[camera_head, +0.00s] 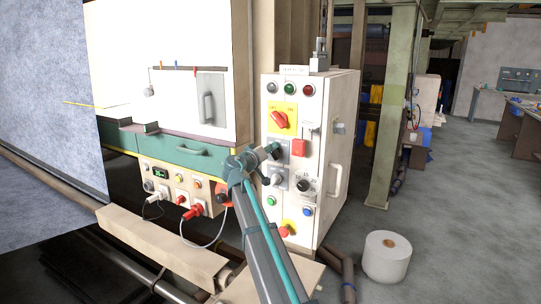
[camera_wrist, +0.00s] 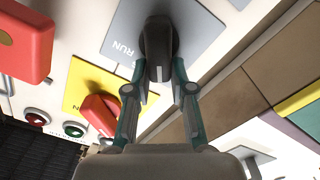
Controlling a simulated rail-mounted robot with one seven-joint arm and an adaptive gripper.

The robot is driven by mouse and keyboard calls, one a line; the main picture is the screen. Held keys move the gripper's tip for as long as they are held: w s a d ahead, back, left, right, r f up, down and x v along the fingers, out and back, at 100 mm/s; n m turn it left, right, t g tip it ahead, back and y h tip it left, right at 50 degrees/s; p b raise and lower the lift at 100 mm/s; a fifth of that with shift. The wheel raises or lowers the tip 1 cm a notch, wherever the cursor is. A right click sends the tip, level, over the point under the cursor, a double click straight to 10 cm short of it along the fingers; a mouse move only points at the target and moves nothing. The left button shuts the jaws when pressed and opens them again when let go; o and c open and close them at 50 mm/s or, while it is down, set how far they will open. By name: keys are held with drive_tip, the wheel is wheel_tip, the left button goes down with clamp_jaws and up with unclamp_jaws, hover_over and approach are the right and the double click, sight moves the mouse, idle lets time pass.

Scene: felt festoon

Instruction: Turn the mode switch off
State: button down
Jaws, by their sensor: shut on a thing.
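The mode switch is a black knob (camera_wrist: 157,48) on a grey plate (camera_wrist: 200,30) marked RUN in the wrist view. The knob stands nearly upright in that picture. In the head view my gripper (camera_head: 273,152) is at the left part of the white control cabinet (camera_head: 338,170), below a yellow plate, and covers much of the grey plate there.
A yellow plate with a red rotary handle (camera_head: 281,119) sits just above my gripper, and a red box (camera_head: 299,147) to its right. A second grey plate (camera_head: 281,184) is below. A roll (camera_head: 387,257) stands on the floor at right; the floor beyond is open.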

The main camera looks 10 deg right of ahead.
drive_tip(key=shift+w+a+f+n+b, duration=0.15)
drive_tip(key=shift+n+b, duration=0.25)
drive_tip(key=shift+n, duration=0.6)
drive_tip(key=c, duration=1)
unclamp_jaws()
drive_tip(key=v, duration=1.2)
